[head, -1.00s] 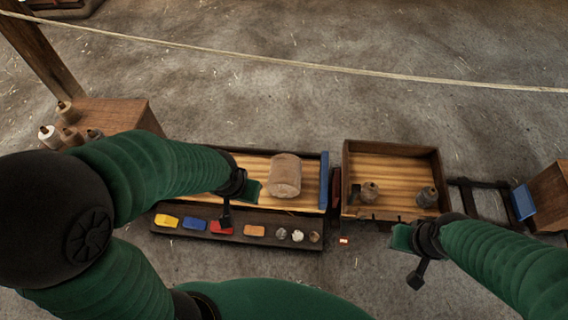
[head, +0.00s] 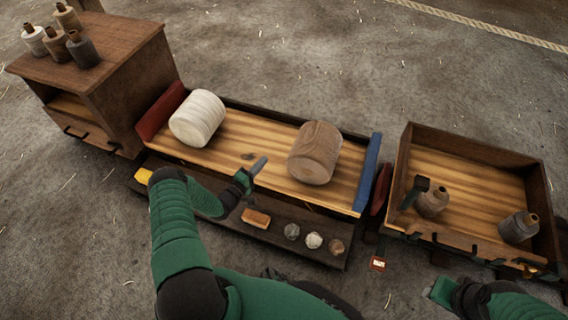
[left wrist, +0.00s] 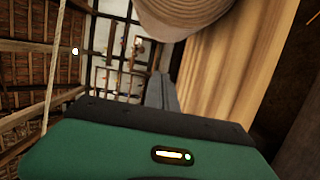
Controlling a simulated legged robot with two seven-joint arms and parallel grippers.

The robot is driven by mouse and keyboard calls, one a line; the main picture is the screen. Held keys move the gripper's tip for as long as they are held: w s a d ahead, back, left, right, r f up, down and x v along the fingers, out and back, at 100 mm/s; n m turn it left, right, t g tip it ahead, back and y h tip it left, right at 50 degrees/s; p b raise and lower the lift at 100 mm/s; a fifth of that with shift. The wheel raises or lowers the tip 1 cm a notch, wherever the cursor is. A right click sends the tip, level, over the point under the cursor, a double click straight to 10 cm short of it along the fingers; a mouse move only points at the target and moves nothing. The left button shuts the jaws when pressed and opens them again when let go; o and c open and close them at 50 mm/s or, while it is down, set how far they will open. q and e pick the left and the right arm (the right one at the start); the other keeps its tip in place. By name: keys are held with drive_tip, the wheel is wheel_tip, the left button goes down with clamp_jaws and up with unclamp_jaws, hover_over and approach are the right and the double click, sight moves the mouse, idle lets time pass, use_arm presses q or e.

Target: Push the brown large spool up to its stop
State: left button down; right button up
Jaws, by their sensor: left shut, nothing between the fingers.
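The brown large spool (head: 315,153) lies on its side on the striped wooden bed, towards its right end. A gap of bare wood separates it from the blue end board (head: 368,172). My left gripper (head: 257,166) is shut and empty, over the front part of the bed, left of the brown spool and apart from it. In the left wrist view its grey fingers (left wrist: 160,92) are together, with a large tan spool (left wrist: 185,14) at the top edge. My right gripper (head: 440,290) shows only partly at the lower right; its fingers are unclear.
A white large spool (head: 197,118) lies by the red end board (head: 160,115). A front ledge holds coloured blocks, including an orange one (head: 256,219), and small balls. A right-hand tray (head: 460,178) holds two small spools. A left cabinet (head: 110,62) carries several bottle-like spools.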

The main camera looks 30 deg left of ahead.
use_arm(q)
drive_tip(key=shift+w, duration=0.25)
drive_tip(key=w+b, duration=0.1)
drive_tip(key=w, duration=0.2)
drive_tip(key=w+b, duration=0.4)
drive_tip(key=w, duration=0.1)
drive_tip(key=shift+w+f, duration=0.25)
drive_tip(key=shift+w, duration=0.05)
drive_tip(key=d, duration=0.1)
drive_tip(key=w+d+b, duration=0.1)
drive_tip(key=d, duration=0.1)
drive_tip(key=shift+w+d+r, duration=0.1)
drive_tip(key=shift+w+r, duration=0.1)
drive_tip(key=shift+r, duration=0.05)
drive_tip(key=shift+w+d+r+b, duration=0.1)
drive_tip(key=shift+d+b, duration=0.2)
drive_tip(key=shift+d, duration=0.05)
